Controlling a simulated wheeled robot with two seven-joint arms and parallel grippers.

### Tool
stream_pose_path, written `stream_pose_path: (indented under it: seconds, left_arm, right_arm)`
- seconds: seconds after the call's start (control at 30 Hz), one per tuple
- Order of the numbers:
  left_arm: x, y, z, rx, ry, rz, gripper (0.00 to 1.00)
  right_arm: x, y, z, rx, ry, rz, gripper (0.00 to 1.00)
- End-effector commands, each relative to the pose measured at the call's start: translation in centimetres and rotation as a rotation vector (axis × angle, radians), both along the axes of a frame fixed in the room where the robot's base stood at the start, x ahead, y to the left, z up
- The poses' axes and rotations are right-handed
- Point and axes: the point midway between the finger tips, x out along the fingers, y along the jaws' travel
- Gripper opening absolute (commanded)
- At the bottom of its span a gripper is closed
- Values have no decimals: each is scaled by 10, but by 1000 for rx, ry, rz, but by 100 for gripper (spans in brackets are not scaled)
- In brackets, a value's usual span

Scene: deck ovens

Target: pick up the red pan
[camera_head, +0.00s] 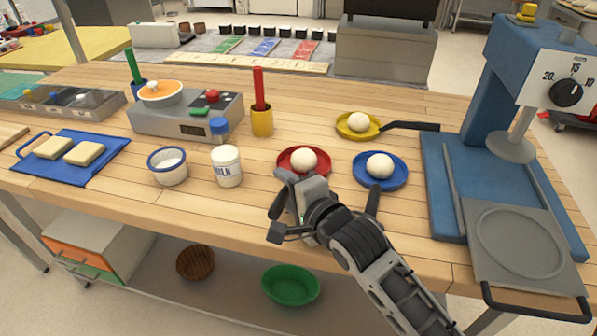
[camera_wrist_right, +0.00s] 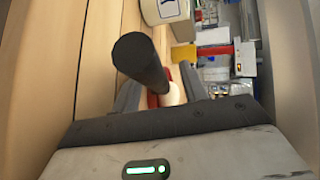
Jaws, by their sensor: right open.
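The red pan (camera_head: 281,164) lies on the wooden table near its front edge with a white dough ball (camera_head: 303,160) in it. My right gripper (camera_head: 288,181) is at the pan's near side and covers part of it. In the right wrist view a dark handle (camera_wrist_right: 140,62) points up towards the camera. A little red and the pale ball show behind it, between the open fingers (camera_wrist_right: 160,92). I cannot tell whether the fingers touch the handle. My left gripper is not in view.
A blue pan (camera_head: 361,180) with a ball is close on the right, and a yellow pan (camera_head: 343,130) behind. A milk jar (camera_head: 227,167) and a white bowl (camera_head: 168,172) stand left. A blue press (camera_head: 437,190) blocks the far right. Below is a green bowl (camera_head: 290,287).

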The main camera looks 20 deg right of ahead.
Motion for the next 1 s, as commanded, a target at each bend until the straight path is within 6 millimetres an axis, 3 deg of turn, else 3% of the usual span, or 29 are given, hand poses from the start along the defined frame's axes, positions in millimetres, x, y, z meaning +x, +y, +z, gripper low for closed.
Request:
stream_pose_path:
  seconds: [0.13, 0.37, 0.4, 0.53, 0.57, 1.0]
  left_arm:
    - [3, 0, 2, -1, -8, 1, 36]
    - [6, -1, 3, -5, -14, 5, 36]
    - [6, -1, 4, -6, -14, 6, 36]
    - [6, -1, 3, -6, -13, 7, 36]
    - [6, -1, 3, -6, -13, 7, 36]
    - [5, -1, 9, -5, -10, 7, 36]
  right_arm:
    - [14, 4, -4, -1, -1, 0, 43]
    - [16, 4, -5, 0, 0, 0, 43]
    - [16, 4, -5, 0, 0, 0, 41]
    - [16, 4, -5, 0, 0, 0, 4]
    - [16, 4, -5, 0, 0, 0, 0]
    - [16, 4, 2, 0, -4, 1, 0]
